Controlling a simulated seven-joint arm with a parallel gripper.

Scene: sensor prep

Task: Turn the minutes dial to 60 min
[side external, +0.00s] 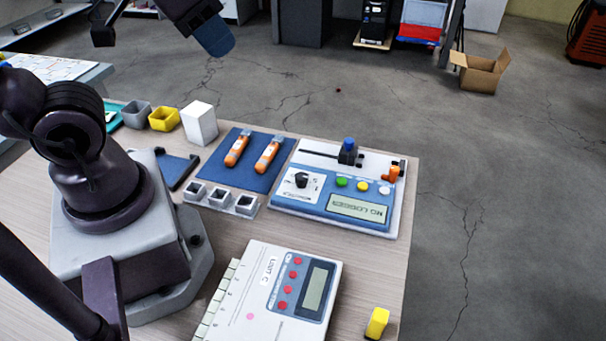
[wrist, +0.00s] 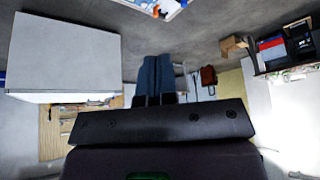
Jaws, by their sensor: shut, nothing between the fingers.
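A black dial knob (side external: 302,181) sits on a white patch at the left of the blue and white device (side external: 283,203). Its scale marks are too small to read. My gripper (side external: 221,46) is high at the top of the side view, far above and beyond the device, touching nothing. Its blue fingers (wrist: 156,76) are together and empty in the wrist view, which does not show the dial.
Small bins (side external: 135,114) and a white block (side external: 198,124) stand at the back left. Air around my gripper is clear.

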